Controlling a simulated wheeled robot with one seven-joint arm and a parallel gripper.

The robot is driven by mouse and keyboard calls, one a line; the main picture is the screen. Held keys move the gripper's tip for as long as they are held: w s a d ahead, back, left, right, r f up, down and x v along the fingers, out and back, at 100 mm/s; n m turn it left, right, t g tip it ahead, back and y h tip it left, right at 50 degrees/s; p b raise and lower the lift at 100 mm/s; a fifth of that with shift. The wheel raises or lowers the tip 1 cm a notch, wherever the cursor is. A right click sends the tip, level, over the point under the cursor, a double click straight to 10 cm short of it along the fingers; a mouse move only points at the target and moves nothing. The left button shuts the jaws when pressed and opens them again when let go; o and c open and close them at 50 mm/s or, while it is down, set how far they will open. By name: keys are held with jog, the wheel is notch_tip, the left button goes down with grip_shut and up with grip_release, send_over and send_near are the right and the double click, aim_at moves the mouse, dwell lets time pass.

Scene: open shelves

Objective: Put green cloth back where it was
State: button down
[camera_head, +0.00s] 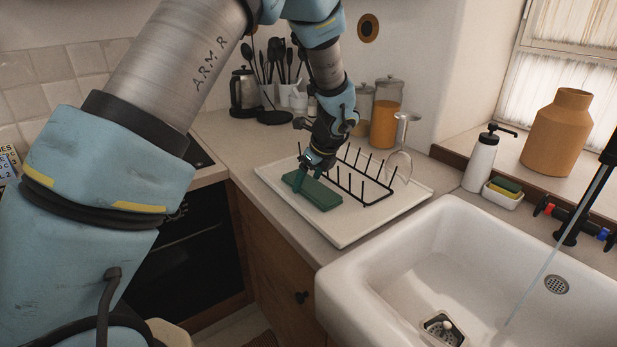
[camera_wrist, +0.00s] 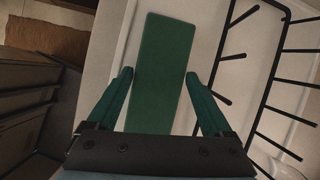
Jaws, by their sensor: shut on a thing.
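The green cloth (camera_head: 318,194), a flat folded rectangle, is at the left part of the white drying tray (camera_head: 345,236), beside the black rack (camera_head: 362,185). I cannot tell whether it rests on the tray or is just above it. My gripper (camera_head: 303,180) points down at the cloth's left end and is shut on it. In the wrist view the cloth (camera_wrist: 163,65) runs lengthwise between the two green fingers of my gripper (camera_wrist: 158,78), with the rack (camera_wrist: 262,95) to its right.
The white sink (camera_head: 410,260) with running water is at right. A soap dispenser (camera_head: 481,160) and a dish with a green and yellow sponge (camera_head: 504,190) stand behind it. Glass jars (camera_head: 386,115), a kettle (camera_head: 245,95) and a utensil pot line the back. The counter left of the tray is clear.

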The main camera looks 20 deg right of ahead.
jog(key=shift+f, duration=0.25)
grip_release()
jog(key=b+v, duration=0.2)
jog(key=v, duration=1)
jog(key=shift+b, duration=0.35)
jog(key=w+a+f+n+g, duration=0.2)
jog(key=a+n, duration=1)
jog(key=a, duration=0.7)
jog(key=s+a+f+n, duration=0.1)
jog(key=s+a+n, duration=0.3)
jog(key=a+n, duration=0.5)
jog(key=s+a+f+n+g+h, duration=0.1)
jog(key=s+a+n, duration=0.3)
jog(key=a+n, duration=0.5)
jog(key=shift+s+a+f+n, duration=0.2)
jog(key=shift+s+a+n, duration=0.1)
jog(key=shift+a, duration=0.1)
